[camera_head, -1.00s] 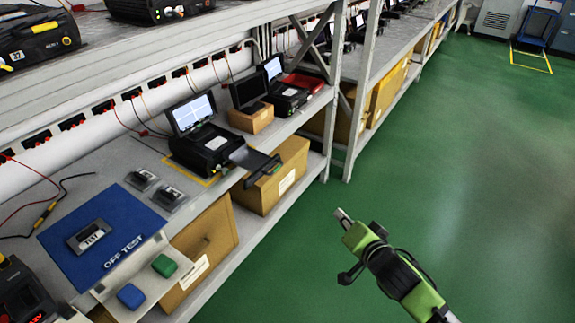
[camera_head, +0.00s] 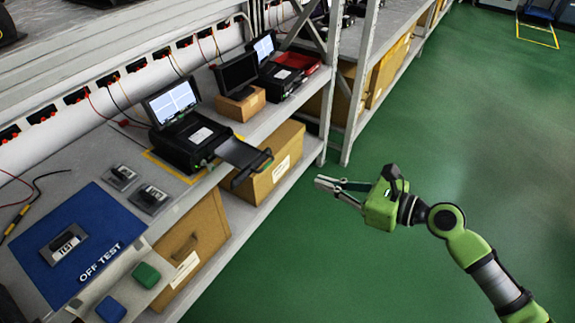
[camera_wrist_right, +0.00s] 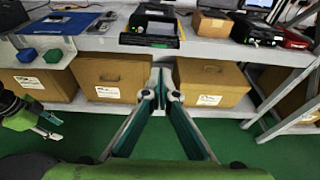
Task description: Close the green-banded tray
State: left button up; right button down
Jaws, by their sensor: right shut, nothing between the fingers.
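A black test unit (camera_head: 185,138) with a raised lit screen stands on the bench. Its dark tray (camera_head: 240,153) sticks out past the bench's front edge, with a handle bar at its outer end. The tray also shows in the right wrist view (camera_wrist_right: 150,40), ahead of the fingers, with a small green mark on its front. My right gripper (camera_head: 322,183) is shut and empty, over the floor to the right of the tray and apart from it. Its fingers (camera_wrist_right: 160,82) converge in the wrist view. My left gripper (camera_wrist_right: 47,125) shows small at the left there; its opening is unclear.
A brown carton (camera_head: 268,172) sits on the lower shelf below the tray, with another (camera_head: 190,240) to its left. A rack post (camera_head: 331,95) stands beyond the tray. A blue OFF TEST mat (camera_head: 75,240) lies on the bench. The green floor (camera_head: 470,120) is open.

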pick_arm(q)
notch_tip(320, 180, up, 7)
jog(key=w+b, duration=0.1)
jog(key=b, duration=0.1)
jog(key=shift+w, duration=0.15)
pick_arm(e)
send_near(268, 165)
jog(key=x, duration=0.7)
jog(key=shift+f, duration=0.15)
pick_arm(q)
jog(key=shift+r, duration=0.15)
